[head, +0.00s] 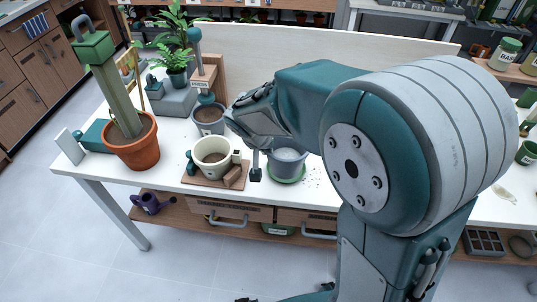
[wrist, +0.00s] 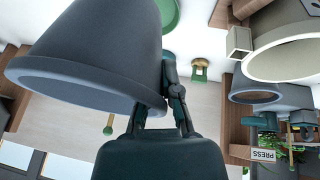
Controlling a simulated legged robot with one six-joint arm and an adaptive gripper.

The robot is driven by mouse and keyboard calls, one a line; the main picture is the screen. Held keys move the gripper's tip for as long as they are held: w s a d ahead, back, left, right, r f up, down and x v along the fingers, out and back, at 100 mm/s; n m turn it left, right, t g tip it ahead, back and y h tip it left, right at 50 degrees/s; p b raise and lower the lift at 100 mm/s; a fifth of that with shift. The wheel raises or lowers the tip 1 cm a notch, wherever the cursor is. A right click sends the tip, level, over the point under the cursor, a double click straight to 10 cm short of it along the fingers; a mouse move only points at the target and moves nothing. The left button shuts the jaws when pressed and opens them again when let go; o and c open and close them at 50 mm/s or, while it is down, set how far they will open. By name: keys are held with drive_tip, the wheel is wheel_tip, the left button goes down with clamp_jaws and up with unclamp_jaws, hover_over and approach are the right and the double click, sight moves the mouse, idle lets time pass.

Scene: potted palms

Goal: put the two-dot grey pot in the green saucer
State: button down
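A grey pot (head: 287,159) stands upright at the green saucer (head: 287,180), which shows under its base in the head view. I cannot tell whether its base rests fully on the saucer. In the wrist view the pot (wrist: 85,60) fills the upper left, upside down, with the saucer (wrist: 172,14) behind it. My gripper (wrist: 163,105) is at its rim, one finger outside the wall and the other partly hidden by it, and looks shut on the rim. No dots show on the visible side. A second grey pot (head: 208,118) with soil stands further back left.
A cream pot (head: 212,157) stands on a wooden board left of the saucer. A terracotta pot (head: 132,148) with a green tool stands at the table's left. A grey block (head: 172,100) and a plant are behind. Crumbs of soil lie right of the saucer.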

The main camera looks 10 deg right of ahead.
drive_tip(key=shift+w+d+f, duration=0.45)
drive_tip(key=shift+w+f, duration=0.8)
drive_tip(key=shift+f, duration=0.45)
drive_tip(key=shift+w+d+f, duration=0.45)
drive_tip(key=shift+w+f, duration=0.75)
drive_tip(key=shift+f, duration=0.45)
drive_tip(key=shift+w+d+f, duration=0.45)
drive_tip(key=shift+w+f, duration=0.8)
drive_tip(key=shift+f, duration=0.45)
drive_tip(key=shift+f, duration=0.1)
drive_tip(key=c, duration=0.8)
unclamp_jaws()
drive_tip(key=shift+a, duration=0.3)
drive_tip(key=shift+d, duration=0.1)
